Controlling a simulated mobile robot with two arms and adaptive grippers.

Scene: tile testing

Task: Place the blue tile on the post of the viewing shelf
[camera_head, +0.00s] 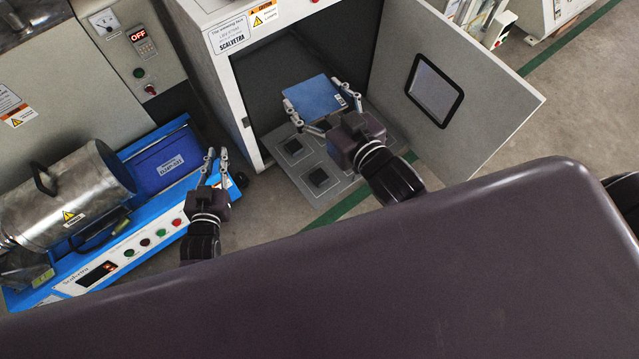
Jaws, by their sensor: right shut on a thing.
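The blue tile (315,98) is a flat square with a small white label on its right edge. My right gripper (322,110) is shut on the tile and holds it level at the cabinet's opening. Below it, the grey viewing shelf (338,188) extends from the cabinet, with several dark square posts, one of them a front post (319,178). The tile and gripper hide part of the shelf. The tile appears above the posts; the exact gap cannot be told. My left gripper (216,158) is open and empty, beside the blue machine at left.
The white cabinet (225,75) has its door (470,80) swung open to the right. A blue bin (165,165) and a metal drum (75,195) sit on the blue machine (150,240) at left. Floor is free between machine and shelf.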

